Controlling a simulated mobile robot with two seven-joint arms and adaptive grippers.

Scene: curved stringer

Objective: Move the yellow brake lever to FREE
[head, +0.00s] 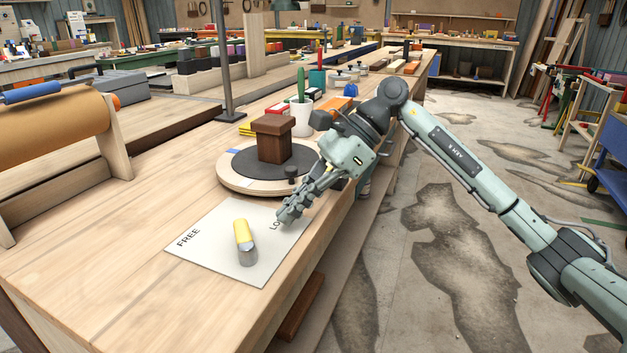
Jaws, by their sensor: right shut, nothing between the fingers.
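The brake lever (242,231), with a yellow upper part and a grey metal lower end, is on a pale label plate (213,257) on the bench. The plate reads FREE on its left side and a word starting "LO" on its right, partly hidden by my right gripper. The lever shows between the two words, its yellow end tilted slightly left in the picture. My right gripper (284,218) is shut and empty, to the right of the lever and apart from it, over the "LO" word. My left gripper is out of view.
A round turntable (234,185) with a dark wooden block (272,142) stands behind the plate. A white cup (301,118) and a thin post (227,70) are farther back. A brown paper roll (52,138) is at left. The bench left of the plate is clear.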

